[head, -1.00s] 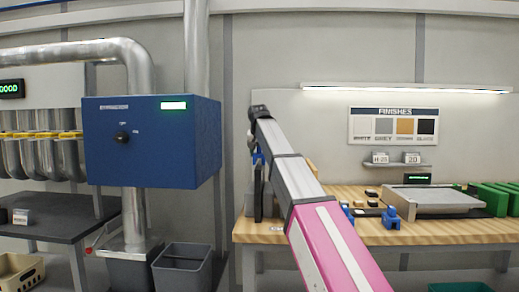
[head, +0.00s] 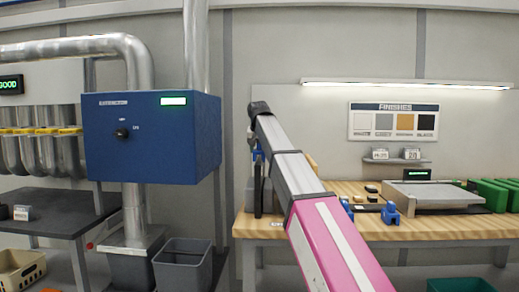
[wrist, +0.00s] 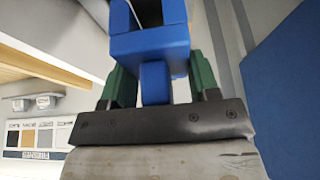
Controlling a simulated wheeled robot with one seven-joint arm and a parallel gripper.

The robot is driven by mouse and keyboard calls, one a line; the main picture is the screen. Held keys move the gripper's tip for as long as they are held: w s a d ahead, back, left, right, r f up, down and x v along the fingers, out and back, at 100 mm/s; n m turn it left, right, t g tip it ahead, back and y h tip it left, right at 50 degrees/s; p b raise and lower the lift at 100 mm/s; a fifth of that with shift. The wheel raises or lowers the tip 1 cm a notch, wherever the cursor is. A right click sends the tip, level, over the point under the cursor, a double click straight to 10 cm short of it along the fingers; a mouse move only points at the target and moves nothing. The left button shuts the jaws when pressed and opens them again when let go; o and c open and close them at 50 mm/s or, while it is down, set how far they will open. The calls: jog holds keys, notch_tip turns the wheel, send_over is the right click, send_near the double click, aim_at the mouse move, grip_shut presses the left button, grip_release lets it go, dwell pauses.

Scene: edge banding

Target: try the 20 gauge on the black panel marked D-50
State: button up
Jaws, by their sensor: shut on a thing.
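My gripper (wrist: 158,80) is shut on a blue block-shaped gauge (wrist: 150,48), held between its green fingers in the wrist view. No number shows on the gauge. In the head view the gauge (head: 257,153) shows as a small blue patch beside my arm's end, above the left end of the wooden bench. A dark upright panel (head: 258,192) stands at that bench end, below the gauge and partly hidden by my arm. Its marking is not legible. I cannot tell whether gauge and panel touch.
Other blue gauges (head: 391,214) stand on the wooden bench (head: 300,229). A grey plate (head: 430,195) and green blocks (head: 492,194) are to the right. A blue extraction box (head: 152,140) hangs left, above a grey bin (head: 182,264).

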jog(key=shift+f, duration=0.3)
dwell(0.5)
jog(key=shift+r, duration=0.15)
dwell(0.4)
jog(key=shift+r, duration=3.3)
jog(key=shift+s, duration=0.1)
